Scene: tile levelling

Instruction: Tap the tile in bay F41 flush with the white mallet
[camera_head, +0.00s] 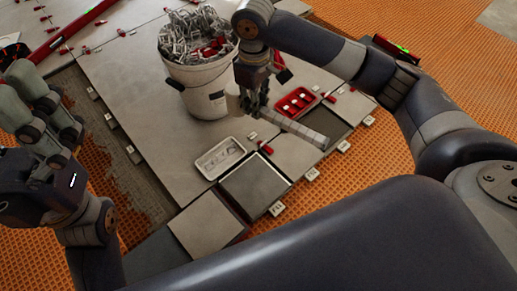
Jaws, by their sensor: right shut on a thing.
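My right gripper (254,108) points down over the tiled floor, right of the bucket, and is shut on the white mallet. A pale, banded cylindrical part of the mallet (298,129) reaches right and down from the fingers, low over the tiles; I cannot tell whether it touches them. Dark-framed bays lie along the near right edge, one with a grey tile (256,184) and one beyond it (328,122) partly behind the mallet. Small tags (277,208) stand by them, too small to read surely, so I cannot tell which is F41. My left gripper (42,105) is at the left; its opening is unclear.
A white bucket (199,86) full of metal clips stands left of my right gripper. A shallow pale tray (220,157) and a red tray (295,102) lie on the tiles. A red level bar (75,27) lies upper left. Orange matting (345,205) surrounds the tiles.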

